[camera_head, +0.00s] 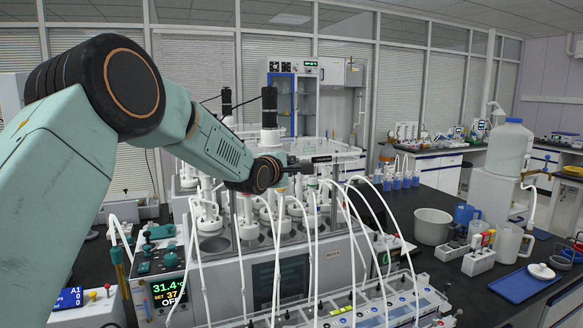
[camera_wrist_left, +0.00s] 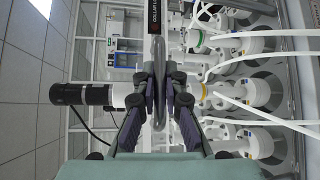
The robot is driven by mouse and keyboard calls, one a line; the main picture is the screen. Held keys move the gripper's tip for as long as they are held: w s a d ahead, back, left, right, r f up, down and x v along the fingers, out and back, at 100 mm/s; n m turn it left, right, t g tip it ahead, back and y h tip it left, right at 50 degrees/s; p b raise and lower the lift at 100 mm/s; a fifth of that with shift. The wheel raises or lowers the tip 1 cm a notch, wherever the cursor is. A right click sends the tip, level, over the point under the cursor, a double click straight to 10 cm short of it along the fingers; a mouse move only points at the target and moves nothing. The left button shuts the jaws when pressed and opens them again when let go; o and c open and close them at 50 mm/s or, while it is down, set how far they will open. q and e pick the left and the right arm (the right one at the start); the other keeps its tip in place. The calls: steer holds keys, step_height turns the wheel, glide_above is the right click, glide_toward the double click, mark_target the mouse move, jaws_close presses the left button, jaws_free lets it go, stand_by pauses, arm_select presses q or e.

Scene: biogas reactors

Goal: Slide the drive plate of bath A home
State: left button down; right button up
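My left gripper (camera_head: 308,162) reaches in from the left above the bath (camera_head: 262,262), at the level of the clear-topped frame over the white reactors (camera_head: 247,217). My right gripper is not in view.
White tubes (camera_head: 350,215) arch from the reactors to the front rack (camera_head: 365,305). A controller (camera_head: 167,285) reads 31.4 and OFF. On the right bench are a white tub (camera_head: 432,227), bottles and a blue tray (camera_head: 524,283). Dark bench shows between them.

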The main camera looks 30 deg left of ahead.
arm_select(q)
steer(key=c, duration=1.8)
jaws_free()
steer(key=shift+d+f, duration=0.2)
steer(key=o, duration=0.4)
steer(key=shift+s+d+r, duration=0.3)
steer(key=shift+d+r, duration=0.05)
steer(key=shift+w+a+f, duration=0.15)
steer(key=shift+a+f, duration=0.1)
steer(key=shift+a, duration=0.2)
steer(key=s+r, duration=0.1)
steer(key=s, duration=1)
steer(key=shift+s+d+r, duration=0.3)
steer(key=shift+d+r, duration=0.1)
